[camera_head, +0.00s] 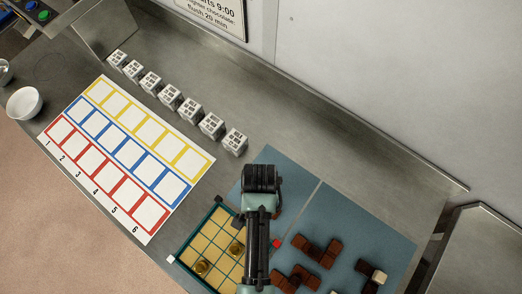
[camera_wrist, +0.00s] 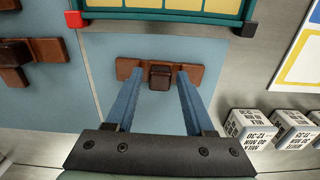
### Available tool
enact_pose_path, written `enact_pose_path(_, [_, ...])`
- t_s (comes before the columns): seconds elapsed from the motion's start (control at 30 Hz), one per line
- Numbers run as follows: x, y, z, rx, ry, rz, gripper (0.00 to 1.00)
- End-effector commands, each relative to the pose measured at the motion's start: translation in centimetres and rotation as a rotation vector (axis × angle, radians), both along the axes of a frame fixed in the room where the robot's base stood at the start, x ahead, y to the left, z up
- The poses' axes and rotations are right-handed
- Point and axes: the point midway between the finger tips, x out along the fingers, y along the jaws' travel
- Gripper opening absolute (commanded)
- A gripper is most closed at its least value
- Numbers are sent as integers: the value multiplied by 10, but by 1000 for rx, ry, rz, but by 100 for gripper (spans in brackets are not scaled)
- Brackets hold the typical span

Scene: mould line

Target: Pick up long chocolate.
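In the wrist view my gripper (camera_wrist: 157,88) has its two blue fingers apart, reaching over a brown chocolate piece on the blue mat. This piece is a long flat bar (camera_wrist: 130,67) with a darker raised block (camera_wrist: 160,77) at its middle. The fingers lie on either side of the block, and the bar's ends stick out past them. I cannot tell whether the fingers touch it. In the head view my arm hides the gripper and most of this piece. Another brown chocolate (camera_head: 318,250) lies to the right of my arm; part of a chocolate also shows at the wrist view's left (camera_wrist: 30,50).
A yellow gridded tray (camera_head: 185,262) with a teal rim and round gold items stands left of my arm. White printed cubes (camera_head: 235,141) line the back. A numbered card (camera_head: 150,215) lies left. More chocolates (camera_head: 372,272) lie at right.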

Motion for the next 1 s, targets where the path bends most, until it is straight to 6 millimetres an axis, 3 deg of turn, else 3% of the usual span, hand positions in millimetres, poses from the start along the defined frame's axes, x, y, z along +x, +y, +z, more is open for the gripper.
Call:
enact_pose_path(0.03, [0, 0, 0, 0, 0, 0, 43])
enact_pose_path(0.27, [0, 0, 0, 0, 0, 0, 2])
enact_pose_path(0.3, [0, 0, 0, 0, 0, 0, 0])
enact_pose_path(0.73, [1, 0, 7, 0, -4, 0, 0])
enact_pose_path(1.0, [1, 0, 51, -1, -6, 1, 0])
